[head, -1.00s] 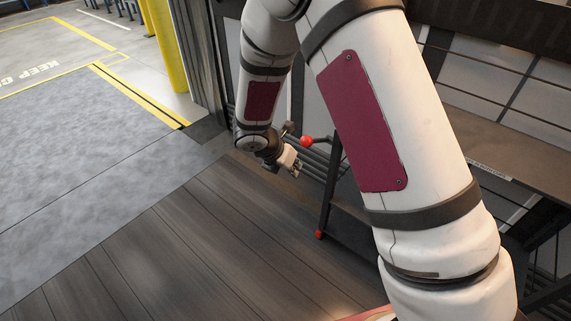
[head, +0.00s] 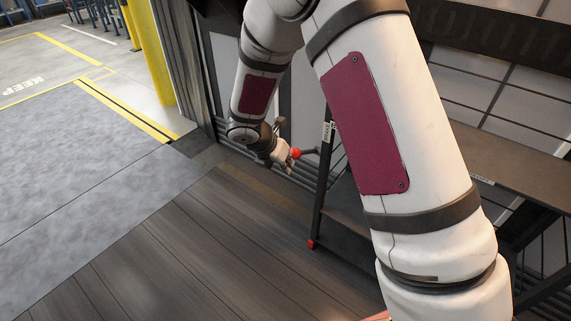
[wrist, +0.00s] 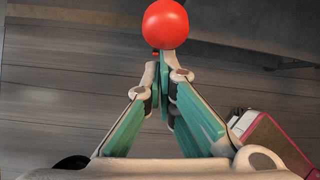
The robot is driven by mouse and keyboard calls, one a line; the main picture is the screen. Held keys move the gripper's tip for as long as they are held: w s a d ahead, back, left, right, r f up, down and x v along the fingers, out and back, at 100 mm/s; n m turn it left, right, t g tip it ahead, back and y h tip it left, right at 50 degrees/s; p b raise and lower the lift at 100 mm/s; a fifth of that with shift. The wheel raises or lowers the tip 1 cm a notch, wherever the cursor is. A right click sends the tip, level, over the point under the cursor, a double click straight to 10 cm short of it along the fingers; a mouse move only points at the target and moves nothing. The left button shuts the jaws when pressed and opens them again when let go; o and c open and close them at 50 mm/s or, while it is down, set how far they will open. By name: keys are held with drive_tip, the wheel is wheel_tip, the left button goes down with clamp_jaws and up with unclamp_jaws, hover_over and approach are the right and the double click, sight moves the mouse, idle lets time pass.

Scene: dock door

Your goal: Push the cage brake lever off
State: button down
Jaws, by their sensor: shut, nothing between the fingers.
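The brake lever shows in the head view as a dark rod ending in a red ball knob (head: 296,153), at the near corner of the dark cage (head: 320,190). In the wrist view the red knob (wrist: 165,24) fills the top middle, just beyond my fingertips. My gripper (head: 285,158) is right beside the knob in the head view. In the wrist view my gripper (wrist: 162,72) is shut with nothing between its fingers. I cannot tell whether the fingertips touch the knob. My arm hides part of the cage.
A red-ended foot (head: 311,244) is at the cage's lower corner. A ribbed dark wall (head: 196,70) stands behind the gripper. Wooden floor (head: 190,250) in front is clear. A yellow post (head: 150,50) stands farther back at left.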

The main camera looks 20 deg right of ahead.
sight(295, 150)
drive_tip(key=shift+d+r+p, duration=0.1)
drive_tip(key=shift+r+p, duration=0.2)
drive_tip(key=shift+p, duration=0.2)
drive_tip(key=shift+r+p, duration=0.25)
drive_tip(key=shift+p, duration=0.3)
drive_tip(key=r+p, duration=0.1)
drive_tip(key=p, duration=0.1)
drive_tip(key=d+r+g+y+p, duration=0.1)
drive_tip(key=p, duration=0.2)
drive_tip(key=shift+w+d+r+y+p, duration=0.15)
drive_tip(key=shift+w+r+y+p, duration=0.25)
drive_tip(key=r+p, duration=0.1)
drive_tip(key=w+d+r+g+y+p, duration=0.1)
drive_tip(key=p, duration=0.1)
drive_tip(key=shift+d, duration=0.15)
drive_tip(key=w+d+r+g+y+b, duration=0.1)
drive_tip(key=w+d+r+y+b, duration=0.1)
drive_tip(key=w+d+r, duration=0.3)
drive_tip(key=shift+w+d+r, duration=0.2)
drive_tip(key=shift+w+d, duration=0.05)
drive_tip(key=shift+d, duration=0.95)
